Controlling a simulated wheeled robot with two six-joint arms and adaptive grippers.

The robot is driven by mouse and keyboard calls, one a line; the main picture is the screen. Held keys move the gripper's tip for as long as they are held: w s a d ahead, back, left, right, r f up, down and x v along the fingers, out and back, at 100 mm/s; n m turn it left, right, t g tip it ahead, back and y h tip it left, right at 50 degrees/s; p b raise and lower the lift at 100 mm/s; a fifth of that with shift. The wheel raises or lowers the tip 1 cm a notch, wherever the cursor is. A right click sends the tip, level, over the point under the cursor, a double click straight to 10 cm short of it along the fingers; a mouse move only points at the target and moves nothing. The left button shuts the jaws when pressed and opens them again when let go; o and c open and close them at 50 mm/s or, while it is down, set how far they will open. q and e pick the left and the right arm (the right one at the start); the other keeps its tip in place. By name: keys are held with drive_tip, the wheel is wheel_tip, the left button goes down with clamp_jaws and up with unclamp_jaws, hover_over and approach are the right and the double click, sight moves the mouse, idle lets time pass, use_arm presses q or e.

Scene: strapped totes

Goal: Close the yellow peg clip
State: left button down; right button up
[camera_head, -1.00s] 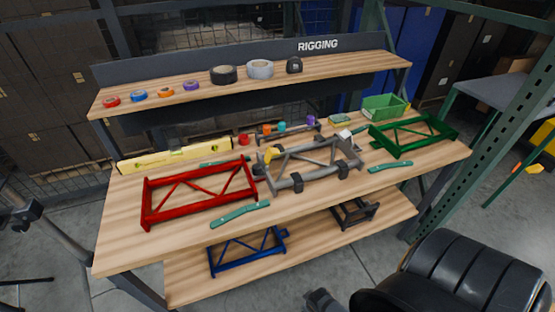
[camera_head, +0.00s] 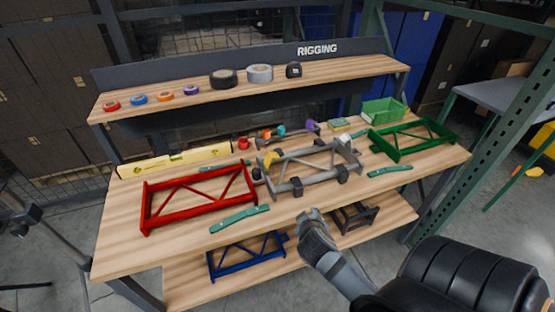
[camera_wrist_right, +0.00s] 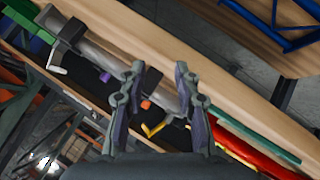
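A small yellow piece, apparently the yellow peg clip (camera_head: 271,158), sits at the left end of the grey truss (camera_head: 318,178) on the bench. In the right wrist view a yellow V-shaped piece (camera_wrist_right: 153,130) shows between my fingers' bases in the picture, beyond them; whether the clip is open is too small to tell. My right gripper (camera_head: 312,225) is in front of the bench's front edge, below and to the right of the clip, apart from it. In the right wrist view its fingers (camera_wrist_right: 158,70) are spread with nothing held between them. My left gripper is not clearly seen.
A red truss (camera_head: 200,198) lies left and a green truss (camera_head: 412,139) right. Orange, teal and purple pieces stand on a bar behind the grey truss. Green strips lie near the front edge (camera_head: 240,219). A lower shelf holds a blue truss (camera_head: 246,255).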

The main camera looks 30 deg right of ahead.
sight(277, 159)
drive_tip(key=w+d+r+n+t, duration=0.1)
drive_tip(key=w+r+t, duration=0.1)
drive_tip(key=w+d+r+n+t+h, duration=0.1)
drive_tip(key=w+r+n+t, duration=0.2)
drive_tip(key=w+r+t, duration=0.1)
drive_tip(key=shift+w+d, duration=0.35)
drive_tip(key=shift+d, duration=0.05)
drive_tip(key=w+n+t+y+p, duration=0.1)
drive_tip(key=w+n, duration=0.1)
drive_tip(key=w, duration=0.2)
drive_tip(key=w+r+n+t+y, duration=0.1)
drive_tip(key=w+n, duration=0.1)
drive_tip(key=w, duration=0.3)
drive_tip(key=w+n+t+y+p, duration=0.1)
drive_tip(key=w+n, duration=0.1)
drive_tip(key=w, duration=0.2)
drive_tip(key=shift+w+a+r+p, duration=0.2)
drive_tip(key=shift+a+p, duration=0.1)
drive_tip(key=shift+p, duration=0.05)
drive_tip(key=shift+n, duration=0.3)
drive_tip(key=shift+t, duration=0.3)
clamp_jaws()
